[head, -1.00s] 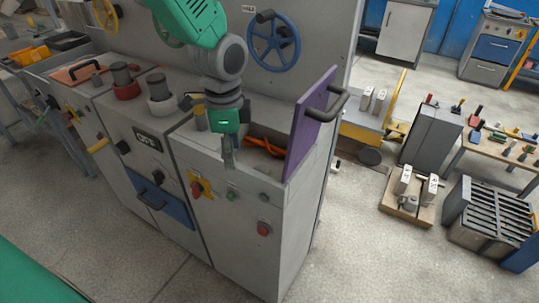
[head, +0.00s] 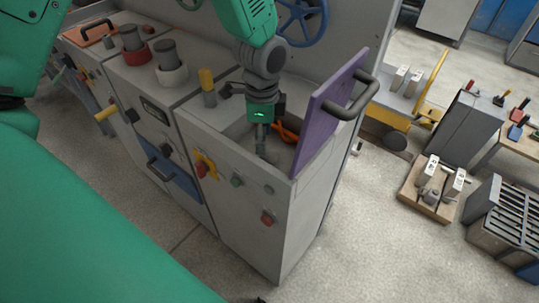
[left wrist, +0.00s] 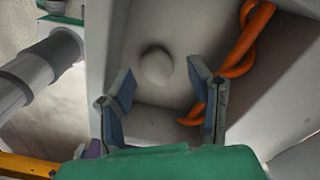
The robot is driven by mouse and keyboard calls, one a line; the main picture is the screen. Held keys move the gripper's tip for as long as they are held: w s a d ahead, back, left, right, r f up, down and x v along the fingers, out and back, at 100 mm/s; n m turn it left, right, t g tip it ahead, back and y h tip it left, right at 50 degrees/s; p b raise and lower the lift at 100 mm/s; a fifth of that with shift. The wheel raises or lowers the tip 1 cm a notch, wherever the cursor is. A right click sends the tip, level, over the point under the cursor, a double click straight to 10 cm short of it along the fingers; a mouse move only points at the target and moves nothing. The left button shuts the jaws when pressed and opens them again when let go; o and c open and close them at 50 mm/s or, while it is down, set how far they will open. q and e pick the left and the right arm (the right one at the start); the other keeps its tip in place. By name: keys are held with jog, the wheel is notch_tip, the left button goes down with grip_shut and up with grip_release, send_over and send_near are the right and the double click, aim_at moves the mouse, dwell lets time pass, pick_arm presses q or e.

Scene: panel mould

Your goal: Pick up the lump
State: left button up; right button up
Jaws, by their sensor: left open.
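The lump (left wrist: 157,65) is a rounded pale grey bump in the left wrist view, on the grey inner surface of an open compartment (head: 208,117). My left gripper (head: 262,148) reaches down into this compartment in the head view. In the left wrist view its two fingers (left wrist: 161,68) are spread apart, one on each side of the lump in the picture, with nothing between them gripped. I cannot tell how far the fingertips are from the lump. The lump is hidden in the head view. My right gripper is not in view.
An orange cable (left wrist: 241,45) lies in the compartment beside the right finger; it also shows in the head view (head: 287,134). A purple panel (head: 325,112) with a dark handle stands upright at the compartment's right edge. A yellow-topped post (head: 207,85) stands left of the gripper.

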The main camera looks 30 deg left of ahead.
aim_at(269, 153)
pick_arm(q)
jog(key=shift+f, duration=0.3)
jog(key=f, duration=0.1)
jog(key=d+f, duration=0.1)
jog(key=f, duration=0.2)
jog(key=shift+s+d, duration=0.15)
jog(key=shift+d, duration=0.2)
jog(key=shift+f, duration=0.3)
jog(key=shift+a, duration=0.2)
jog(key=shift+c, duration=1.3)
jog(key=shift+a, duration=0.25)
jog(key=c, duration=0.7)
